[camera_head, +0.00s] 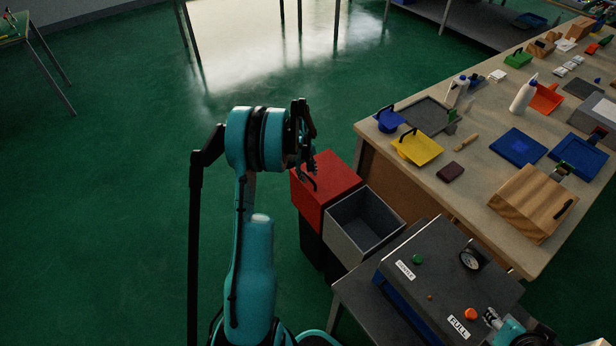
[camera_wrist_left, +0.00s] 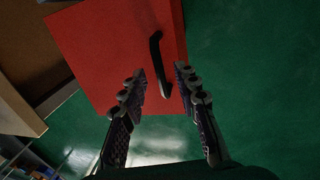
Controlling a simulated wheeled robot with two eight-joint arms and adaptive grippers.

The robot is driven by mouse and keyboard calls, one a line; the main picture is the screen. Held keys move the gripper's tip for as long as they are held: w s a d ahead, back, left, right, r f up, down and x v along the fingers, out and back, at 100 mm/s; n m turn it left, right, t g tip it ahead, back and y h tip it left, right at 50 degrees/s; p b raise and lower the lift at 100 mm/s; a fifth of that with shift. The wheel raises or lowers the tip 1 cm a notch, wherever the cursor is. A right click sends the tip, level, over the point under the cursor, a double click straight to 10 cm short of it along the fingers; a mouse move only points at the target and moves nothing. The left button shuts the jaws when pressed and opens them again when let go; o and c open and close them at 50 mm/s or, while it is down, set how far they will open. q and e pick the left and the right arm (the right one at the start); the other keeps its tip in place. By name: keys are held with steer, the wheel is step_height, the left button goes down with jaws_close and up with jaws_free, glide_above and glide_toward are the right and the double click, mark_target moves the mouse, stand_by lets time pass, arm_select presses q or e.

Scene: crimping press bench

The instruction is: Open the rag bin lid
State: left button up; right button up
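The rag bin's red lid (camera_head: 335,183) lies shut on a dark bin, left of the bench. In the left wrist view the red lid (camera_wrist_left: 95,50) fills the upper middle, with a black bar handle (camera_wrist_left: 156,55) near its right edge. My left gripper (camera_head: 309,160) hangs over the lid's left part. In the wrist view my left gripper (camera_wrist_left: 164,80) has its fingers spread, one on each side of the handle's lower end, with gaps visible; I cannot tell its exact height above the handle. My right gripper (camera_head: 492,318) shows partly at the bottom right, its fingers unclear.
An open grey bin (camera_head: 365,222) stands right beside the red one. A press housing (camera_head: 440,270) with buttons and a gauge is in front of it. The wooden bench (camera_head: 470,185) holds trays, bottles and a wooden box. Green floor (camera_head: 130,180) is clear at left.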

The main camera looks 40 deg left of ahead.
arm_select(q)
steer(key=shift+w+f, duration=0.1)
steer(key=shift+f, duration=0.15)
jaws_close()
steer(key=shift+r, duration=0.1)
